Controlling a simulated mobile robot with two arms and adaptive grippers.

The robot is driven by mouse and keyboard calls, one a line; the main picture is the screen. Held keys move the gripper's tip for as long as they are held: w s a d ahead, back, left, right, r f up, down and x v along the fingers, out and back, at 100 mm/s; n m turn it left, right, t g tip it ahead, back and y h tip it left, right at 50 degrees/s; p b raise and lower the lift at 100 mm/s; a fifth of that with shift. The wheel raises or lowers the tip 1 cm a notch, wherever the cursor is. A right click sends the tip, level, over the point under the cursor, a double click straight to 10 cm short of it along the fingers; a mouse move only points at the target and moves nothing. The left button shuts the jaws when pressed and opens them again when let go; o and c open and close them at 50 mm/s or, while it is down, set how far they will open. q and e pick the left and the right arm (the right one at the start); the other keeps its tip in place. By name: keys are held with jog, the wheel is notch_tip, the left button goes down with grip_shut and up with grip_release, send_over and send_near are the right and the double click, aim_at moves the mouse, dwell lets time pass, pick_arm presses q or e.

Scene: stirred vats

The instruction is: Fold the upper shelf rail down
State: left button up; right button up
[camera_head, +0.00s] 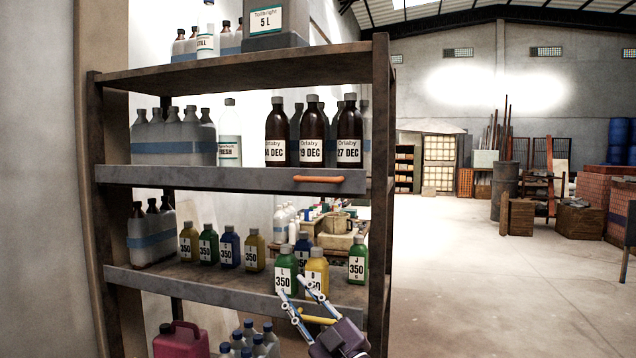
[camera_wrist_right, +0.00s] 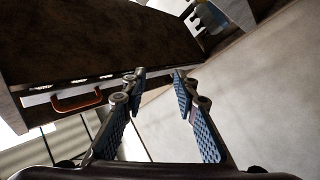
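The upper shelf rail (camera_head: 230,179) is a grey metal strip standing upright along the front edge of the upper shelf, with an orange handle (camera_head: 319,179) near its right end. In the right wrist view the orange handle (camera_wrist_right: 77,101) lies left of the fingers. My right gripper (camera_head: 294,289) is open and empty. In the head view its fingertips overlap the lower shelf's front, below the upper rail and apart from the orange handle. In the right wrist view the fingers (camera_wrist_right: 156,77) stand apart with nothing between them. My left gripper is in neither view.
A lower rail (camera_head: 200,289) with a yellow handle (camera_head: 318,320) fronts the lower shelf. Dark bottles (camera_head: 313,133) stand behind the upper rail, and small coloured bottles (camera_head: 286,268) behind the lower one. A rack post (camera_head: 379,200) bounds the right side. The floor to the right is open.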

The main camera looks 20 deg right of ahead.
aim_at(323, 179)
notch_tip(323, 179, up, 16)
jog(key=a+n+g+y, duration=0.2)
jog(key=n+g+y, duration=0.45)
jog(key=n, duration=0.45)
jog(key=s+d+r+h, duration=0.1)
jog(key=d+r+h, duration=0.4)
jog(key=d+r, duration=0.5)
jog(key=shift+g, duration=0.25)
jog(key=w+p, duration=0.1)
jog(key=w, duration=0.1)
jog(key=w+a+f+p, duration=0.1)
jog(key=w+f+p, duration=0.1)
jog(key=w, duration=0.1)
jog(key=shift+w+a+f, duration=0.2)
jog(key=shift+w+a, duration=0.15)
jog(key=shift+a, duration=0.05)
jog(key=shift+w+a+f, duration=0.1)
jog(key=shift+w, duration=0.1)
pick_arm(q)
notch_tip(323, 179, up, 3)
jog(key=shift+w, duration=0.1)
pick_arm(e)
grip_shut()
